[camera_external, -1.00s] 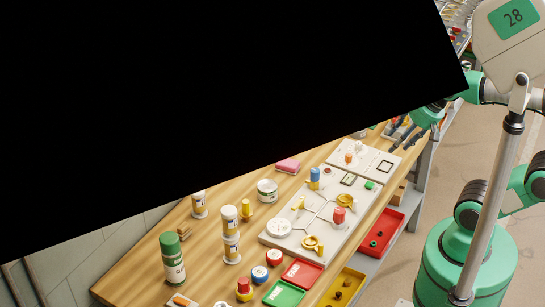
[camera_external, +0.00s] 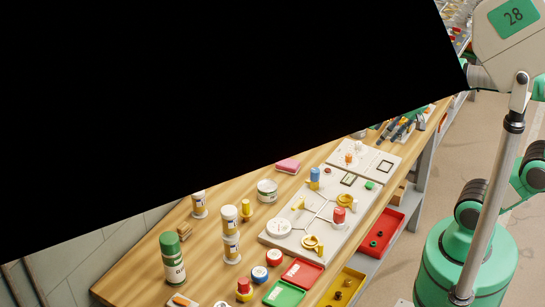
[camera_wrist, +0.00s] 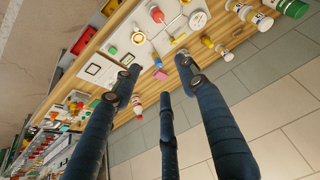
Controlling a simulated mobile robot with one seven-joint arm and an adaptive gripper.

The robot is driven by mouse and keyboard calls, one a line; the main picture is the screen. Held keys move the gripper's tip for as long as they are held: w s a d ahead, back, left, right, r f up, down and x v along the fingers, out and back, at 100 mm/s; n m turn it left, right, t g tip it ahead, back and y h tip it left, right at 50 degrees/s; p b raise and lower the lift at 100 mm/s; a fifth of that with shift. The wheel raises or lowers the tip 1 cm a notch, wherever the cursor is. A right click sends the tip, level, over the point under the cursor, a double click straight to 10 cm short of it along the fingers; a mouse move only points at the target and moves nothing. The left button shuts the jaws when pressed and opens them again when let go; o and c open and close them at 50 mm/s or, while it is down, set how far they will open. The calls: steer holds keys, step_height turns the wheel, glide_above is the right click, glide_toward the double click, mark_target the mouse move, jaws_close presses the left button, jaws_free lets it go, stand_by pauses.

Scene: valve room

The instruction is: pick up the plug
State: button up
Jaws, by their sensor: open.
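Several small plug-like pieces stand on the white board (camera_external: 285,249) in the external view: a blue-topped one (camera_external: 315,175), a red-topped one (camera_external: 339,215) and a low green one (camera_external: 370,185). I cannot tell which is the plug. The wrist view also shows the red piece (camera_wrist: 156,14) and the green piece (camera_wrist: 112,50). My gripper (camera_wrist: 158,77) is open and empty, its three dark fingers spread and pointing toward the bench, apart from the pieces. In the external view the gripper is not visible.
A wooden bench (camera_external: 140,272) carries cans, bottles and a pink block (camera_external: 288,166). Red (camera_external: 379,232) and yellow (camera_external: 343,290) trays sit along its front side. A large black area hides much of the external view. Tiled floor (camera_wrist: 275,105) shows in the wrist view.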

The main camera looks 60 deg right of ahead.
steer(key=w+a+n+g, duration=0.1)
steer(key=w+a, duration=0.2)
steer(key=w, duration=0.9)
steer(key=n+g+p, duration=0.3)
steer(key=g, duration=0.1)
glide_above(245, 201)
step_height(245, 201, down, 22)
steer(key=shift+f, duration=0.15)
steer(key=shift+f+b, duration=0.45)
steer(key=shift+f, duration=3.8)
